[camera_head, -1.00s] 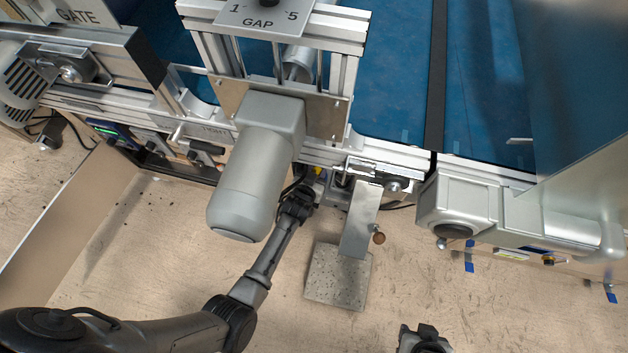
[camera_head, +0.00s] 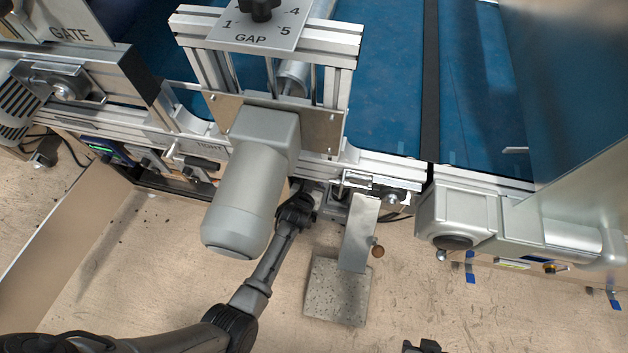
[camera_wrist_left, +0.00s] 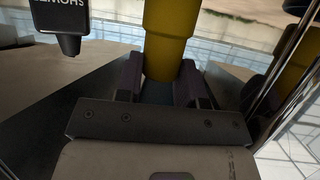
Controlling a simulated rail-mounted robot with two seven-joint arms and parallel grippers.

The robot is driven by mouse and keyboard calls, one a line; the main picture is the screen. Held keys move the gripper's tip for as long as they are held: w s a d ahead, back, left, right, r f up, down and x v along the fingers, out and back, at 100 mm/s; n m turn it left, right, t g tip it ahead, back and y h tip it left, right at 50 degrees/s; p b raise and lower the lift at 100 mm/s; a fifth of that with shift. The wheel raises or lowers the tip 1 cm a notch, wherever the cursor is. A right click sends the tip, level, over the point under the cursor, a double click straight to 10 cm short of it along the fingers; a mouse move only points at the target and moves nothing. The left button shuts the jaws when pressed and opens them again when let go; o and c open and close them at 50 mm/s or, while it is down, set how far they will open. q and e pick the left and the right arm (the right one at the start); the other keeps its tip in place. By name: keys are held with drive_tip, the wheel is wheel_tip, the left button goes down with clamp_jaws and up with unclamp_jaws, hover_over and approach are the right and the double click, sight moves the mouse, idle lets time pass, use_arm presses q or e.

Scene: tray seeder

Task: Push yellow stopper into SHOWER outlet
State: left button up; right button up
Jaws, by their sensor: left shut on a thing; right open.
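The yellow stopper (camera_wrist_left: 168,35) stands between the fingers of my left gripper (camera_wrist_left: 160,85) in the left wrist view, its upper part cut off by the frame. My left gripper is shut on it. A dark fitting (camera_wrist_left: 65,25) with an upside-down label that seems to read SHOWER hangs at the upper left there, apart from the stopper. In the head view my left gripper (camera_head: 300,200) is beside the grey motor housing, under the machine's front rail; the stopper is hidden there. I cannot make out the outlet's opening. My right gripper (camera_head: 424,347) is open at the bottom edge, mostly cut off.
The grey motor housing (camera_head: 245,190) hangs close left of my left gripper. A metal bracket (camera_head: 360,235) and a speckled block (camera_head: 337,292) stand to its right. The machine's front rail (camera_head: 480,177) runs above. Floor at lower right is clear.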

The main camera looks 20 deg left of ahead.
use_arm(q)
drive_tip(key=shift+f, duration=0.45)
drive_tip(key=shift+s+f+b, duration=0.2)
drive_tip(key=shift+f+b, duration=0.4)
drive_tip(key=shift+b, duration=0.05)
drive_tip(key=shift+f, duration=0.15)
idle(0.8)
drive_tip(key=shift+f, duration=0.1)
idle(0.5)
drive_tip(key=shift+f+b, duration=0.3)
drive_tip(key=o, duration=1)
